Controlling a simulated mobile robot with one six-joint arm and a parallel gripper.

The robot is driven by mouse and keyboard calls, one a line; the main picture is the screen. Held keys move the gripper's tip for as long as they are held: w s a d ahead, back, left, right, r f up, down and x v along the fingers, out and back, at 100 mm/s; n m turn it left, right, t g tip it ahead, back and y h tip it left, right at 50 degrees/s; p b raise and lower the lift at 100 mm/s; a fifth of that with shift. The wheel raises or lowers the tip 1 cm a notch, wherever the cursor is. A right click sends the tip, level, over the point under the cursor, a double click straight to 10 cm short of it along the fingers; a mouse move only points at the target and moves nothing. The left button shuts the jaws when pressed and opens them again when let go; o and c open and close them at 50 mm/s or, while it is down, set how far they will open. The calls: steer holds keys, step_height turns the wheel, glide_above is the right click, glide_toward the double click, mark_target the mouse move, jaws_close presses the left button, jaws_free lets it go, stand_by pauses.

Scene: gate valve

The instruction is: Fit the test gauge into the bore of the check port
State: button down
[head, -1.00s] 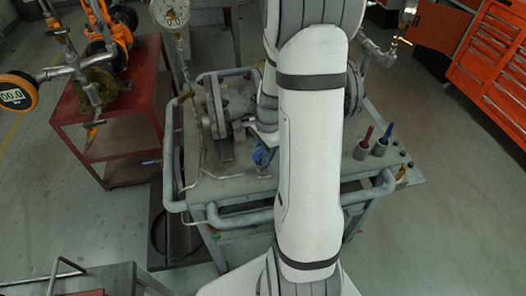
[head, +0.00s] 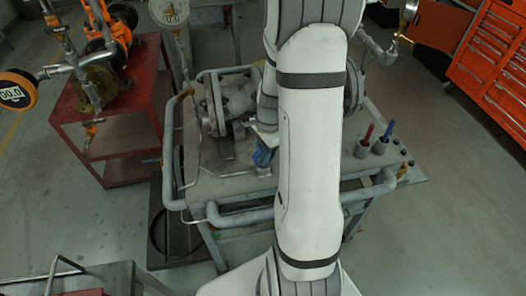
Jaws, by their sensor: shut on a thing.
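My gripper (head: 264,148) is partly hidden behind my own white arm, over the valve bench. I cannot tell for sure that the blue thing is the test gauge. The check port and its bore cannot be made out; my arm covers the middle of the bench. I cannot tell whether the blue thing touches anything below it.
A grey cup with a red rod (head: 364,142) and one with a blue rod (head: 382,140) stand on the bench top (head: 230,190), right of my arm. Grey rails (head: 240,218) run along its front. A red cart (head: 110,165) stands left, orange drawers (head: 490,60) right.

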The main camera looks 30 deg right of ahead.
steer(key=c, duration=1.1)
jaws_free()
steer(key=shift+o, duration=0.7)
steer(key=o, duration=0.4)
steer(key=shift+c, duration=0.2)
steer(key=shift+r+p, duration=3.25)
steer(key=shift+r, duration=0.8)
